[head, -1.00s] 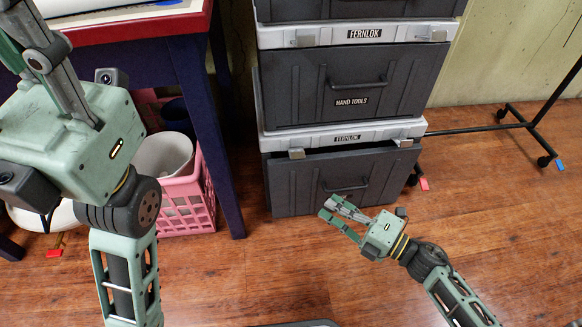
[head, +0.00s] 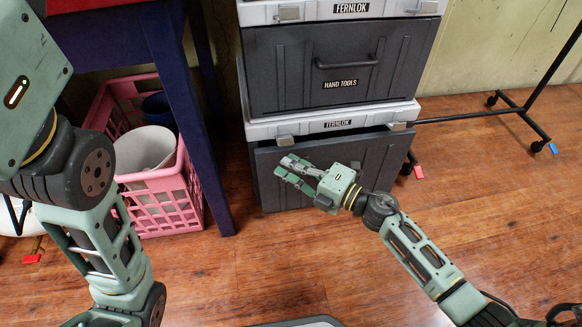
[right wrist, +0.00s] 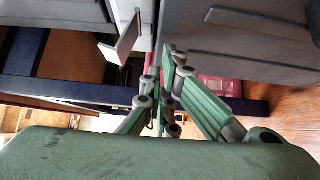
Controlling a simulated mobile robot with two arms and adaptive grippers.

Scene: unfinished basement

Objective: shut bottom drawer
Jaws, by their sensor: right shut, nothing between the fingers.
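The bottom drawer (head: 365,160) is a dark grey front at the foot of the stacked cabinet. It stands slightly out, with a dark gap along its top under the white FERNLOK frame (head: 300,128). My right gripper (head: 280,171) is shut and empty in front of the drawer's left half, hiding part of it. I cannot tell whether it touches. In the right wrist view the shut fingertips (right wrist: 168,50) lie beside the drawer front (right wrist: 255,55) and its handle (right wrist: 260,31). Of my left gripper only the housing (head: 30,85) shows, at upper left; its fingers are out of frame.
The HAND TOOLS drawer (head: 290,70) above looks shut. A purple table leg (head: 185,110) and a pink crate (head: 165,205) holding bins stand left of the cabinet. A black wheeled rack (head: 520,115) is at right.

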